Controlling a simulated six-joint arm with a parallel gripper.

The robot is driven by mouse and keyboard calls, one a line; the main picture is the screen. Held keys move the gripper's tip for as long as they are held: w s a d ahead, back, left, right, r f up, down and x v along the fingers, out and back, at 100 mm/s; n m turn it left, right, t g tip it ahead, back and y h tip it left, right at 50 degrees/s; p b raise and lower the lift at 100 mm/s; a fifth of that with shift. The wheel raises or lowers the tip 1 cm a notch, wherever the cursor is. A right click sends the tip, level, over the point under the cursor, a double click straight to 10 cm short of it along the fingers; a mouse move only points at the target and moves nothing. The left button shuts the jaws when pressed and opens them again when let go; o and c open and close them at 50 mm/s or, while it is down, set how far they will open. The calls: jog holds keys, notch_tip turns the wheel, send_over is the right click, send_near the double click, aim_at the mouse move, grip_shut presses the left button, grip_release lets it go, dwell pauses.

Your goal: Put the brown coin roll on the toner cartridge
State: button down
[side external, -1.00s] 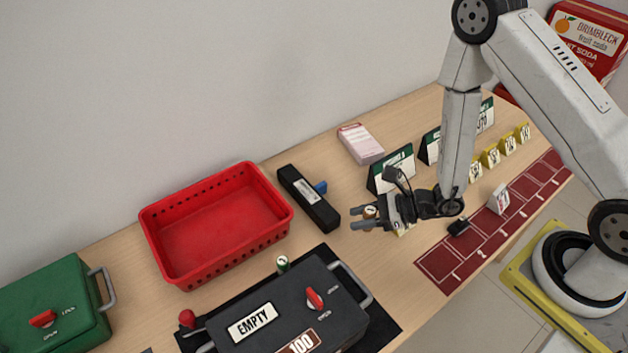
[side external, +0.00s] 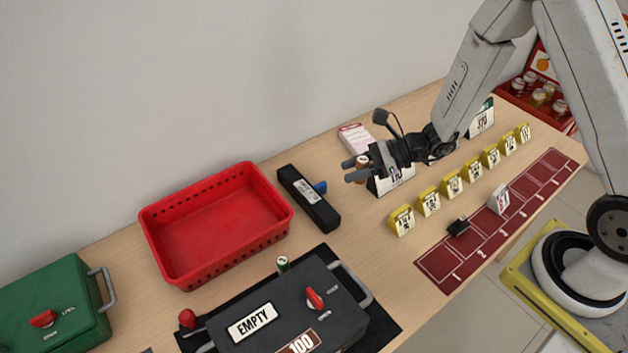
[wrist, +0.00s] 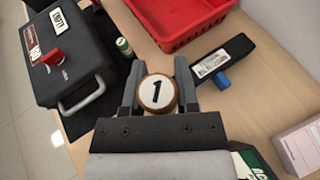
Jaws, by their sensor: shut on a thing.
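My gripper (side external: 356,170) is shut on the brown coin roll (side external: 362,161) and holds it above the counter, to the right of the toner cartridge. In the wrist view the coin roll (wrist: 157,92) sits between the two fingers (wrist: 157,88), its white end marked "1" facing the camera. The toner cartridge (side external: 304,194) is a long black block with a white label and a blue knob on its side. It lies flat on the counter with nothing on it. It also shows in the wrist view (wrist: 236,54), ahead and to the right of the fingers.
A red basket (side external: 214,228) stands left of the cartridge. A black box labelled EMPTY (side external: 283,308) sits in front, with a green roll (side external: 283,264) behind it. Yellow number tags (side external: 428,201), dark-backed cards and a pink-white box (side external: 355,138) stand to the right.

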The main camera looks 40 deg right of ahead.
jog(key=w+a+f, duration=0.2)
jog(key=w+f, duration=0.2)
jog(key=w, duration=0.5)
send_over(306, 189)
jog(key=s, duration=0.1)
notch_tip(306, 189, down, 4)
jog(key=shift+s+d+f, duration=0.15)
jog(key=shift+w+f, duration=0.45)
jog(key=shift+f, duration=0.05)
jog(key=shift+w+f, duration=0.1)
jog(key=shift+w+f, duration=0.1)
jog(key=shift+f, duration=1.65)
jog(key=shift+f, duration=0.15)
jog(key=shift+c, duration=1.8)
grip_release()
